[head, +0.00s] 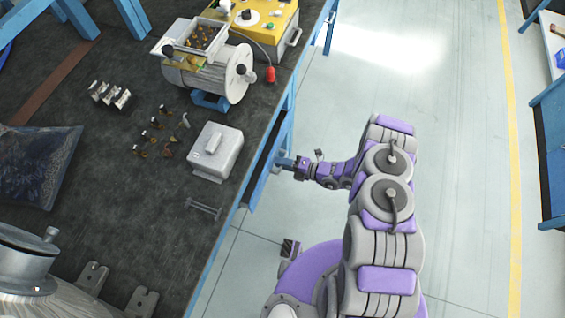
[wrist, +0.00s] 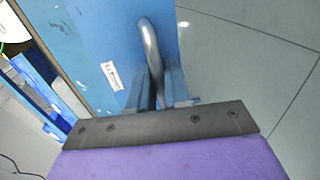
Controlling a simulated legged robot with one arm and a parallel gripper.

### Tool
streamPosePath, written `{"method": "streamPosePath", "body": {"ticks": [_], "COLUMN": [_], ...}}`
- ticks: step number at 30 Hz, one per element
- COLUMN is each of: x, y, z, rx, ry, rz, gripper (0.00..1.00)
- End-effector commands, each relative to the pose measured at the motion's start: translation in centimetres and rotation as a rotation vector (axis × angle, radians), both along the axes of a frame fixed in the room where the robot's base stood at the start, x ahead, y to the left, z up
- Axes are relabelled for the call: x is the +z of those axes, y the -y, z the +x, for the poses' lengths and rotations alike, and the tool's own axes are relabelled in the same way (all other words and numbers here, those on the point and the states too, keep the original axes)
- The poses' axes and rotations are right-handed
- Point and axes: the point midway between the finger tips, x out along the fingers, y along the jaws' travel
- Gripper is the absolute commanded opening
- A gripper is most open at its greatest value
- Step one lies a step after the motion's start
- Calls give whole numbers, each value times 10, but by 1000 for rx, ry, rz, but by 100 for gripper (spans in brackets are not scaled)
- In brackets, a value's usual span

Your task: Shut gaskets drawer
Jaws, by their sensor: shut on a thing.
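A blue drawer front (wrist: 105,35) fills the upper part of the wrist view. It bears a small white label (wrist: 111,75) whose words I cannot read. A curved metal handle (wrist: 149,45) stands out from it. My gripper (wrist: 158,88) is shut on the handle. In the head view, my gripper (head: 284,162) is at the bench's right side, just below the top. The drawer (head: 264,183) there stands out from under the bench edge, with a narrow dark opening showing. What is inside it cannot be made out.
The dark bench top (head: 120,190) holds a motor (head: 210,75), a grey box (head: 216,150), several small fittings and a metal bar handle (head: 203,208). A yellow control box (head: 262,20) stands at the back. The floor (head: 460,130) right of my arm is clear.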

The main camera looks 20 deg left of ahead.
Motion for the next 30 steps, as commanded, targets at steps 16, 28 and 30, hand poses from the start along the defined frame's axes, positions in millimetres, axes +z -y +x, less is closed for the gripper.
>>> {"method": "streamPosePath", "body": {"ticks": [16,28,30], "x": [-3,-3,-3], "y": [-30,-42,-42], "z": [2,3,3], "rx": [2,0,0], "ry": [-1,-1,-1], "rz": [-6,-5,-6], "gripper": [0,0,19]}}
